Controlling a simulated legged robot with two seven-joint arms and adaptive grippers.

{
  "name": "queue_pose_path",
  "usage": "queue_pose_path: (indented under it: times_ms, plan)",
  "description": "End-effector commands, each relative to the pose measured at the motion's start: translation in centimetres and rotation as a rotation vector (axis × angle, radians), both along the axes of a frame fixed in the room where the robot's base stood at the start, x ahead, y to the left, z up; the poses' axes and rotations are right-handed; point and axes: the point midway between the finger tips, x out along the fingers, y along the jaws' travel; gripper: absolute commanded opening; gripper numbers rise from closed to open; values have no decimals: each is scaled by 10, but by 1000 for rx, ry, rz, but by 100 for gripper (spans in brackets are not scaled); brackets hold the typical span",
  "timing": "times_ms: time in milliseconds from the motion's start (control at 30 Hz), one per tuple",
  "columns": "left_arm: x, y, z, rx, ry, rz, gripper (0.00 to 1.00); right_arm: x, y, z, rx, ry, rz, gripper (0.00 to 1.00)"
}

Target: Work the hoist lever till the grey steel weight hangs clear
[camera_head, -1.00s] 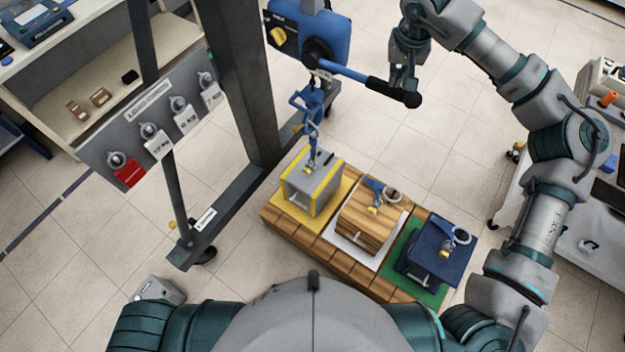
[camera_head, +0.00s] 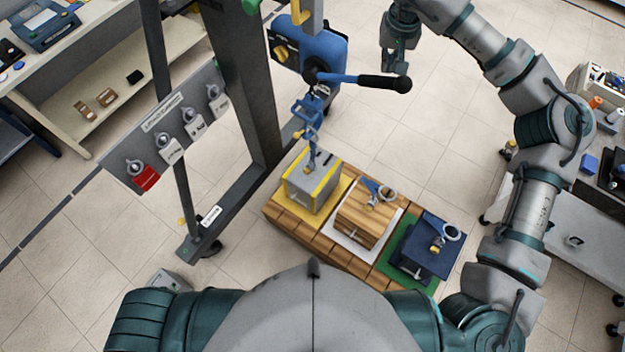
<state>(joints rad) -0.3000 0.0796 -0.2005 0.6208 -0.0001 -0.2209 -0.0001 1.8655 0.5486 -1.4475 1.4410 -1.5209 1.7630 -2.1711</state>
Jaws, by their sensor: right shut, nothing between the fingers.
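The blue hoist (camera_head: 318,50) has a lever with a black handle (camera_head: 384,82) pointing right, nearly level in the picture. My right gripper (camera_head: 397,66) is shut and empty, just above the handle's end in the picture; I cannot tell whether they touch. The grey steel weight (camera_head: 308,190) with yellow edges is below the hoist, over the yellow pad (camera_head: 335,207). The blue hoist hook (camera_head: 311,135) reaches down to its top. I see no clear gap under the weight. My left gripper is not in view.
A wooden pallet (camera_head: 293,231) also bears a wooden block (camera_head: 366,220) on a white pad and a dark blue block (camera_head: 430,246) on a green pad. The dark steel frame (camera_head: 240,80) with a label board (camera_head: 165,125) stands left. A cart (camera_head: 560,225) stands right.

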Motion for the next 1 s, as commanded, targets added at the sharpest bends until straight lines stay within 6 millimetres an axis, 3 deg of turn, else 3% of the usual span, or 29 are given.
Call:
queue_pose_path:
  times_ms: [233,700,1000]
  plan:
    - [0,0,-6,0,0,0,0,0,-1,-8,0,0,-1,0]
    - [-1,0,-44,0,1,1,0,-6,-9,-71,0,2,0,0]
    - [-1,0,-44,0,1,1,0,-6,-9,-72,0,0,0,0]
